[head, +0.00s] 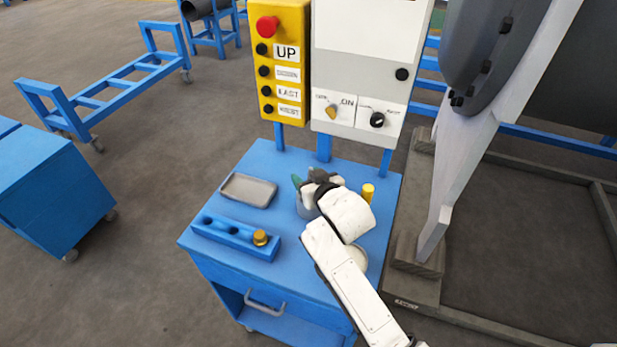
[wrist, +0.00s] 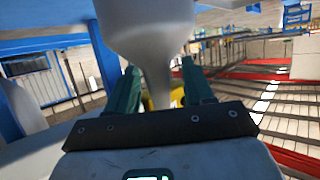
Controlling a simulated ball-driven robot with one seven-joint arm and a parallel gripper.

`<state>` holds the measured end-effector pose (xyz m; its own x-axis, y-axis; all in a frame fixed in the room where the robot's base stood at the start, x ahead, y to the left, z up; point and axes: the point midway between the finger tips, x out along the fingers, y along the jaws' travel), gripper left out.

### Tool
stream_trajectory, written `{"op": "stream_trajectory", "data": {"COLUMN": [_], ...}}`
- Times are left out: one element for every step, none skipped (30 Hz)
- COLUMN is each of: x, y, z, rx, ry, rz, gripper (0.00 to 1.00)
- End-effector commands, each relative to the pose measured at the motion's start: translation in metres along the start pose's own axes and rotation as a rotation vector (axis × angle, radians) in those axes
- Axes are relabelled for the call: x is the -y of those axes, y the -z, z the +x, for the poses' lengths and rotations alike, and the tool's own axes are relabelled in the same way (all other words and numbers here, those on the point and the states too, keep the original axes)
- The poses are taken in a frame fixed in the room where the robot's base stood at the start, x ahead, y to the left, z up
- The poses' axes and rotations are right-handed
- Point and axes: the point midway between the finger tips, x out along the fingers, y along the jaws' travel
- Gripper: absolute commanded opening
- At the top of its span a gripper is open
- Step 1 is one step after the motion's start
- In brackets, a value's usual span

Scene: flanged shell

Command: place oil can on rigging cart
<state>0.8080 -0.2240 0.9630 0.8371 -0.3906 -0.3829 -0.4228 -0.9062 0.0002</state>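A pale grey can-like object with a rounded body and narrow neck, likely the oil can (wrist: 150,30), fills the upper middle of the wrist view. In the head view part of a grey body (head: 305,208) shows beside my gripper (head: 318,182), over the blue cart (head: 222,257). My gripper's green fingers (wrist: 160,88) stand apart on either side of the neck in the wrist view, with gaps visible. My wrist hides most of the object in the head view. Another blue cart (head: 45,190) stands at the left; I cannot tell which is the rigging cart.
The near cart top holds a grey tray (head: 248,190), a blue holed block (head: 235,236) with a brass-coloured piece (head: 260,238), and a yellow cylinder (head: 368,192). Control boxes (head: 283,60) rise behind. A white support (head: 455,170) stands at right. Floor between the carts is clear.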

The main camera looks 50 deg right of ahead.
Motion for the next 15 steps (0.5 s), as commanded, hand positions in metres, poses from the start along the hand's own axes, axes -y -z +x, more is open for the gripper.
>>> {"op": "stream_trajectory", "data": {"x": [0.000, 0.000, 0.000, 0.000, 0.000, 0.000, 0.000, 0.000, 0.000, 0.000, 0.000, 0.000, 0.000, 0.000, 0.000], "y": [0.000, 0.000, 0.000, 0.000, 0.001, 0.002, 0.003, 0.004, 0.002, 0.001, 0.001, 0.001, 0.001, 0.001, 0.001], "z": [0.000, 0.000, 0.000, 0.000, 0.000, -0.001, -0.001, -0.002, -0.005, -0.008, -0.012, -0.018, -0.024, -0.029, -0.037], "rx": [0.000, 0.000, 0.000, 0.000, 0.000, 0.000, 0.000, 0.000, 0.001, 0.001, 0.001, 0.000, 0.000, -0.001, 0.001], "ry": [0.000, 0.000, 0.000, 0.000, 0.000, 0.000, 0.000, 0.000, 0.000, 0.000, 0.000, 0.001, 0.001, 0.001, 0.000], "rz": [0.000, 0.000, 0.000, 0.000, 0.000, 0.000, 0.000, 0.000, 0.000, 0.000, 0.000, 0.000, 0.000, 0.000, 0.000], "gripper": [0.52, 0.52, 0.52, 0.52, 0.52, 0.52, 0.52, 0.52, 0.52, 0.52, 0.52, 0.52, 0.52, 0.52, 0.52]}}
